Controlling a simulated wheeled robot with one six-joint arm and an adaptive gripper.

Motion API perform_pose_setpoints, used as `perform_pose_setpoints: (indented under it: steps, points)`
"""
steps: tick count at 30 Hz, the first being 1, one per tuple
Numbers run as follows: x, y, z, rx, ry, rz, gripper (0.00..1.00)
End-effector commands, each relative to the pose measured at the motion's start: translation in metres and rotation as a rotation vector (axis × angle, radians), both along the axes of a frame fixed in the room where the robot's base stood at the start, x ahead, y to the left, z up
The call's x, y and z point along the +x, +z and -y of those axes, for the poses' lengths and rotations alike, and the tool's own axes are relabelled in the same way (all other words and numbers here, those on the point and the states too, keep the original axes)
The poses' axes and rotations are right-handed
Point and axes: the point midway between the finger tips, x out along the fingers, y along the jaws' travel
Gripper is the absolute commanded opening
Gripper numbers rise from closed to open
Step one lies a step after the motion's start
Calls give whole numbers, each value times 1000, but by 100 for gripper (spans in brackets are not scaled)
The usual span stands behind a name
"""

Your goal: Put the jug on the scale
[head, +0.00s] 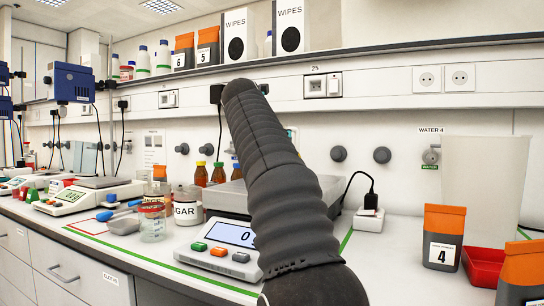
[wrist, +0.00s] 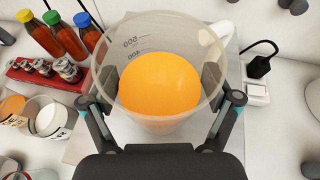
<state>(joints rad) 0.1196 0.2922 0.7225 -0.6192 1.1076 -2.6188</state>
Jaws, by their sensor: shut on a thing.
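The clear jug (wrist: 125,58) holds orange juice and has a volume scale on its wall and a pale handle at its upper right. My gripper (wrist: 158,88) is shut on the jug, one finger at each side. The scale (head: 214,262) stands on the bench in the head view, with a grey plate (head: 325,188) and a display showing 0, partly covered by my arm. In the wrist view the jug is over a light grey surface that looks like the scale's plate. Whether it touches is hidden. Jug and gripper do not show in the head view.
A sugar jar (head: 187,212) and a glass jar (head: 152,222) stand left of the scale. Brown bottles (wrist: 60,38) with coloured caps and a red weight rack (wrist: 40,72) are beside the jug. A power adapter (head: 369,219) sits to the right, with some clear bench.

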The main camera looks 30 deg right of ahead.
Motion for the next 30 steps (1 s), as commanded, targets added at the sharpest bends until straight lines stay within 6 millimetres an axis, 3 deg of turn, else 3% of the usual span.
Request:
perform_pose_setpoints:
  steps: [8,18,30]
  points:
    - [-2,-9,2,-2,-3,2,28]
    - [-2,-36,2,-1,-3,3,28]
    - [-2,-39,2,-2,-2,4,28]
